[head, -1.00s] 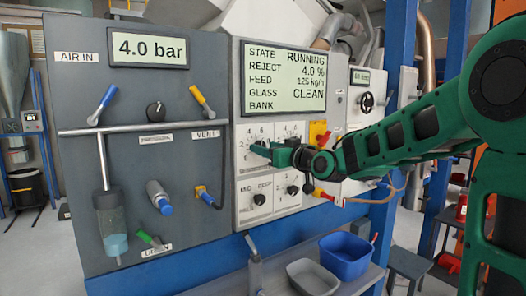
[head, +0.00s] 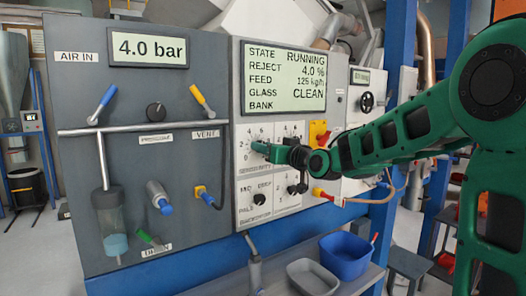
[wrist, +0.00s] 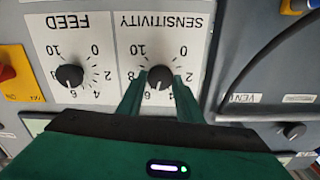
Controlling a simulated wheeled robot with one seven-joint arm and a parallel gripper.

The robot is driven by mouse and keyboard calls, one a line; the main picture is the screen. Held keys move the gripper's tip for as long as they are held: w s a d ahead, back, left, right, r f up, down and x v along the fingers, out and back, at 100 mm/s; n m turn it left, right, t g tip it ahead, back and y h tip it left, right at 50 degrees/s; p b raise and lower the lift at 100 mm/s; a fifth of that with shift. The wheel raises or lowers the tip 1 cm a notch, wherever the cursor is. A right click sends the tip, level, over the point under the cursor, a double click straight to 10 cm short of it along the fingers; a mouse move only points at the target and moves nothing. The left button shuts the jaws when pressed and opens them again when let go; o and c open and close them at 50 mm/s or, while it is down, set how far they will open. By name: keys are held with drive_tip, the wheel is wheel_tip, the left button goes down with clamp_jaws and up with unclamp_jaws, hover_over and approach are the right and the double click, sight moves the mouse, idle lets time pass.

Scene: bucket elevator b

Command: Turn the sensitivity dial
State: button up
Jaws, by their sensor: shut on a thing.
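The sensitivity dial (wrist: 160,77) is a black round knob on a white scale plate, upside down in the wrist view. My gripper (wrist: 161,82) has one finger on each side of the knob and is shut on it. The knob's pale mark appears to point down in the picture, near the 6, but the fingers cover part of the scale.
The feed dial (wrist: 70,75) is beside it. The display (head: 284,77) reads RUNNING, reject 4.0 %. A yellow-red switch (head: 320,133) stands right of the dials, close to my arm.

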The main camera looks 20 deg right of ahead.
drive_tip(key=shift+d+m, duration=0.1)
drive_tip(key=shift+m, duration=0.3)
drive_tip(key=o, duration=1)
drive_tip(key=v, duration=1)
drive_tip(key=shift+s+d, duration=0.1)
drive_tip(key=shift+s, duration=0.25)
drive_tip(key=shift+f, duration=0.1)
